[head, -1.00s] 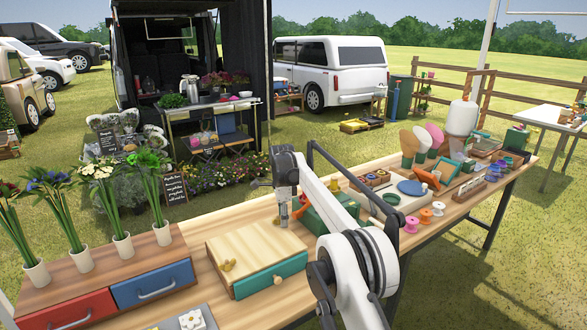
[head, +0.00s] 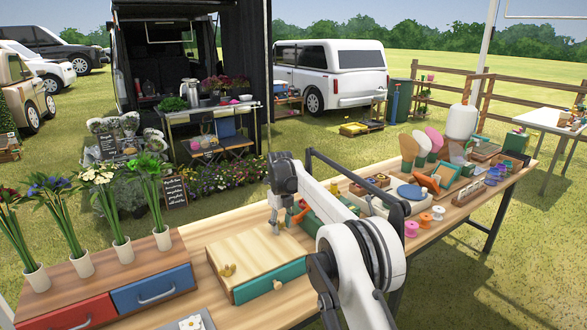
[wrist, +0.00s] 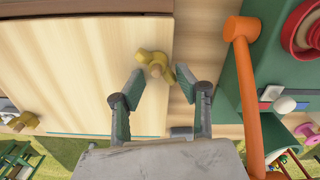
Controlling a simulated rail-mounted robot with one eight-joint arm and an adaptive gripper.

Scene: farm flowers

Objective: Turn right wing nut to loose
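A wooden box (head: 250,250) with a pale lid and a teal drawer front (head: 255,285) sits on the table. A yellow wing nut (head: 227,270) is at the lid's left edge. The right wing nut (wrist: 152,64) is a yellow, two-lobed piece near the lid's right edge in the wrist view; my gripper covers it in the head view. My gripper (wrist: 160,74) is open, with one fingertip on each side of this nut. Whether a fingertip touches it, I cannot tell. In the head view my gripper (head: 275,228) is over the lid's right side.
A brass-coloured knob (wrist: 22,121) shows at lower left. A drawer chest (head: 110,265) with flower vases is left of the box. Spools (head: 411,228) lie to the right.

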